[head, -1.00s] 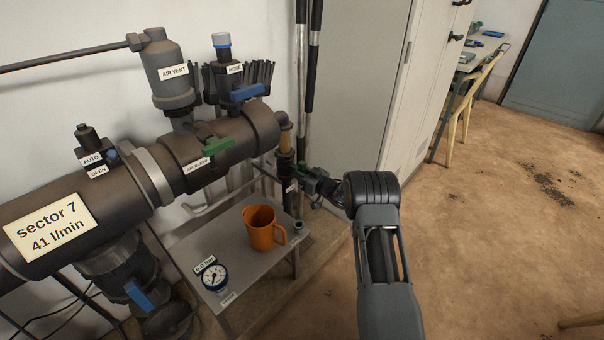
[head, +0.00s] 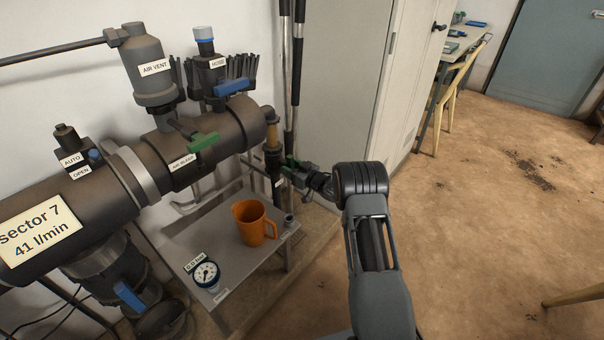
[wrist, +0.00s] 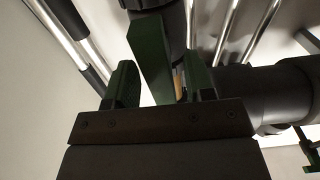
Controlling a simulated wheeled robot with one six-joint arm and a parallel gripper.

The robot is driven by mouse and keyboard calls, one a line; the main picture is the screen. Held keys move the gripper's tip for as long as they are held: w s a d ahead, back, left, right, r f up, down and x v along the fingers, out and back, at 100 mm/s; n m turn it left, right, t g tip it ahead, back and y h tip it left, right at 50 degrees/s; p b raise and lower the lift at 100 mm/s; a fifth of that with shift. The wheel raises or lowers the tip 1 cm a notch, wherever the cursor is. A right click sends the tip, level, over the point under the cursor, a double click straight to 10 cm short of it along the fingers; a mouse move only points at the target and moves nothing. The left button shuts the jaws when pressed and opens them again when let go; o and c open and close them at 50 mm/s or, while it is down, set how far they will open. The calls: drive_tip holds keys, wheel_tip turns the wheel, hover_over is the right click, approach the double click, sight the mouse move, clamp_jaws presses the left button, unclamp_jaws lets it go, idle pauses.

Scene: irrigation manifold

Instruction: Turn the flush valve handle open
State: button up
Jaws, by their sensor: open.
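The flush valve handle appears to be the green lever (head: 290,167) at the right end of the big pipe, small in the head view. In the wrist view a green handle bar (wrist: 150,55) stands between the two fingers of my gripper (wrist: 162,82). The valve's small label is too small to read.
A small table (head: 238,272) below the pipe (head: 95,190) carries an orange jug (head: 251,224) and a pressure gauge (head: 206,274). Another green handle (head: 204,142) sits on the pipe. A grey cabinet (head: 345,75) stands behind my gripper. The floor at right is mostly clear.

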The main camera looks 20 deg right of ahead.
drive_tip(key=p+v, duration=0.2)
drive_tip(key=v, duration=1.1)
drive_tip(key=shift+s+d, duration=0.1)
wheel_tip(320, 180, up, 14)
drive_tip(key=w+m+h+p, duration=0.2)
drive_tip(key=h+p, duration=0.4)
drive_tip(key=p, duration=0.1)
drive_tip(key=s+r+m+g+h+p, duration=0.1)
drive_tip(key=s+r+h+p, duration=0.25)
drive_tip(key=r, duration=0.45)
drive_tip(key=s+r+m+g+h+p, duration=0.2)
drive_tip(key=s+r+p, duration=0.15)
drive_tip(key=r, duration=0.35)
drive_tip(key=s+a+r+g+p, duration=0.2)
drive_tip(key=s+r+p, duration=0.1)
drive_tip(key=s, duration=0.5)
drive_tip(key=s+a+r+m+g+p, duration=0.1)
drive_tip(key=s+a+r+g+p, duration=0.2)
drive_tip(key=s, duration=0.6)
drive_tip(key=s+a+r+g+y+p, duration=0.1)
drive_tip(key=s+a+r+g+p, duration=0.2)
drive_tip(key=s+r+p, duration=0.2)
drive_tip(key=s+r, duration=0.1)
drive_tip(key=s, duration=0.2)
drive_tip(key=shift+s+m, duration=0.35)
drive_tip(key=shift+m, duration=0.05)
drive_tip(key=shift+c, duration=0.6)
